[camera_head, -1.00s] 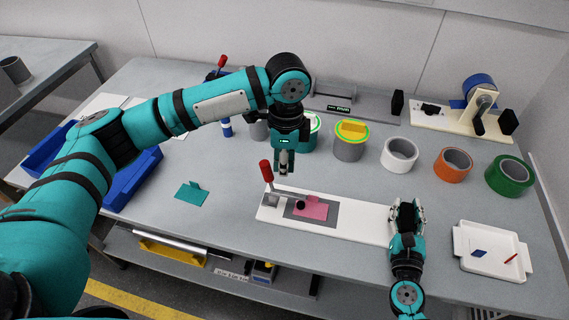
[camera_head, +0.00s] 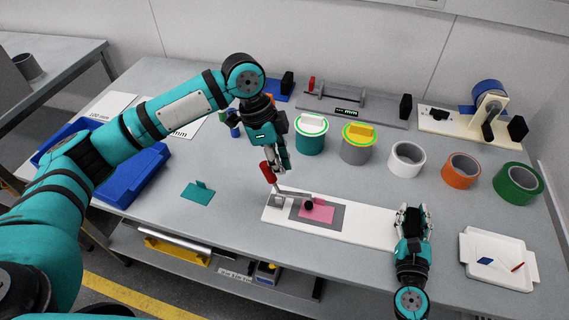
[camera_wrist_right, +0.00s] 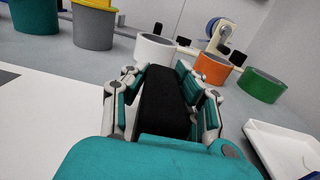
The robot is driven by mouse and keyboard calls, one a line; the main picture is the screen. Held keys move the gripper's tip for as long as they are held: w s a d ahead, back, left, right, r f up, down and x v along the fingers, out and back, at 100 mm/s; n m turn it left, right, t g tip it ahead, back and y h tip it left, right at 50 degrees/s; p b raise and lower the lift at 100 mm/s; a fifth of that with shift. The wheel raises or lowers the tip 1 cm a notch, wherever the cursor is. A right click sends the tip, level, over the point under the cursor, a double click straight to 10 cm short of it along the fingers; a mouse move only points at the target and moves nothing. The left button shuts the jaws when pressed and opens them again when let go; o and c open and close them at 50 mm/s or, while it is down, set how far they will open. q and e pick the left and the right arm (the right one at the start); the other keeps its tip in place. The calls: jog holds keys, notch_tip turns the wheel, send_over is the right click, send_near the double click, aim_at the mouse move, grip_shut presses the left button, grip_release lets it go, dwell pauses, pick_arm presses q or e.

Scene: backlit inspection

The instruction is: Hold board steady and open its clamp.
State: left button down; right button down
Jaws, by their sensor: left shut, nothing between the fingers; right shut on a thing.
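The white board (camera_head: 360,229) lies on the grey table. Its toggle clamp (camera_head: 292,194) stands at its left end, with a red handle (camera_head: 268,173) tilted up and to the left. The clamp's black tip (camera_head: 309,206) rests over a pink piece (camera_head: 318,213) on a grey patch. My left gripper (camera_head: 279,170) is shut and empty, just beside the red handle; I cannot tell whether they touch. My right gripper (camera_head: 411,212) is shut on a black block (camera_wrist_right: 165,105) at the board's right end. The wrist view shows the block between its fingers.
A white tray (camera_head: 470,262) with small pieces is at right. Behind the board stand several cans and tape rolls, including a white roll (camera_head: 406,159) and orange roll (camera_head: 461,170). A teal piece (camera_head: 197,193) lies left of the board. A blue bin (camera_head: 131,180) is further left.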

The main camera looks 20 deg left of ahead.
aim_at(264, 163)
pick_arm(q)
jog(key=shift+a+f, duration=0.15)
jog(key=shift+a, duration=0.75)
pick_arm(e)
jog(key=shift+f, duration=0.25)
pick_arm(q)
jog(key=shift+a+f+h, duration=0.2)
jog(key=shift+a+h, duration=0.6)
jog(key=shift+a, duration=0.05)
pick_arm(e)
jog(key=shift+d, duration=0.1)
pick_arm(q)
jog(key=shift+a+f+h, duration=2.9)
jog(key=shift+a+f, duration=0.05)
jog(key=shift+a, duration=0.25)
jog(key=shift+s+f, duration=0.1)
